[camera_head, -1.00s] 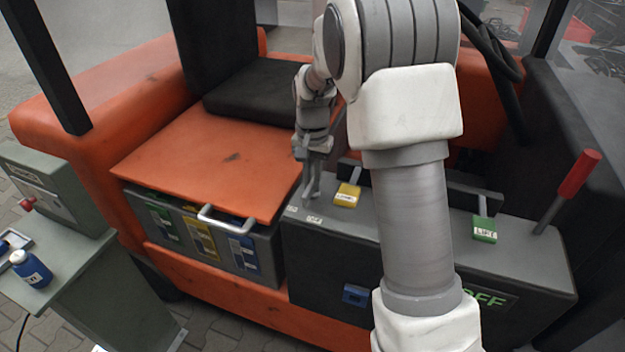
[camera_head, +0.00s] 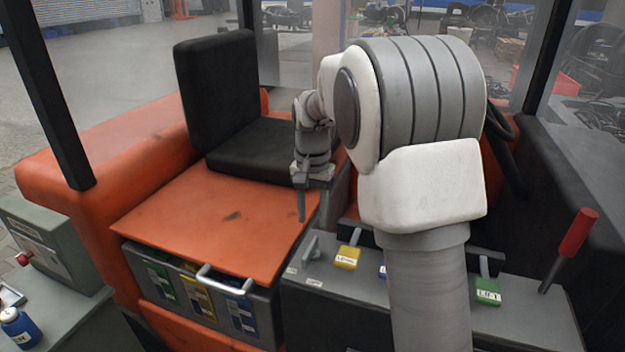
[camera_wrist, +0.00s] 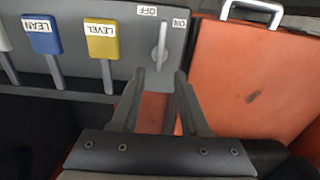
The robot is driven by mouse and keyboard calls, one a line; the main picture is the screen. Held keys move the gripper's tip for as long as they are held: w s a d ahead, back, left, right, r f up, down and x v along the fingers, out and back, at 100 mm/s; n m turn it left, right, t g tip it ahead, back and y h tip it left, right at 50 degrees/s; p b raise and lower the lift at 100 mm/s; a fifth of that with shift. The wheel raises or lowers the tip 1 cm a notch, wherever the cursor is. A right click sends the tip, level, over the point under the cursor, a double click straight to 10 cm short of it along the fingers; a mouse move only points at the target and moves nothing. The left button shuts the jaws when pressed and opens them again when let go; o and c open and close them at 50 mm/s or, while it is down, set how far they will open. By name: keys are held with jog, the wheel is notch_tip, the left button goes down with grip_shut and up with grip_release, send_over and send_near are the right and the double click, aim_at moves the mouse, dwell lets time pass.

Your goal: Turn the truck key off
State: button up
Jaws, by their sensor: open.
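The grey truck key (camera_wrist: 160,45) stands on the console's top plate in the wrist view, by the OFF label (camera_wrist: 147,11) and the ON label (camera_wrist: 180,22). Its upper end there lies between the labels, nearer OFF. In the head view the key (camera_head: 311,246) shows at the console's left end. My gripper (camera_head: 313,213) is open and empty above and behind the key. In the wrist view its two fingertips (camera_wrist: 160,73) are apart, just below the key in the picture, and none visibly touches it.
A yellow LEVEL lever (camera_wrist: 102,40) and a blue LEAN lever (camera_wrist: 42,36) stand beside the key. A green LIFT lever (camera_head: 488,290) and a red-handled lever (camera_head: 577,232) are farther right. An orange panel with a metal handle (camera_head: 224,281) lies left of the console.

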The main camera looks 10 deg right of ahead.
notch_tip(320, 180, up, 9)
jog(key=shift+p, duration=0.45)
jog(key=shift+s, duration=0.1)
jog(key=s+r+n+t, duration=0.3)
jog(key=s+r, duration=0.2)
jog(key=s, duration=0.8)
jog(key=s+f+n+t, duration=0.2)
jog(key=s+f+n, duration=0.1)
jog(key=s, duration=1)
jog(key=shift+s+f+n+t, duration=0.3)
jog(key=shift+s+f, duration=0.05)
jog(key=shift+s, duration=0.05)
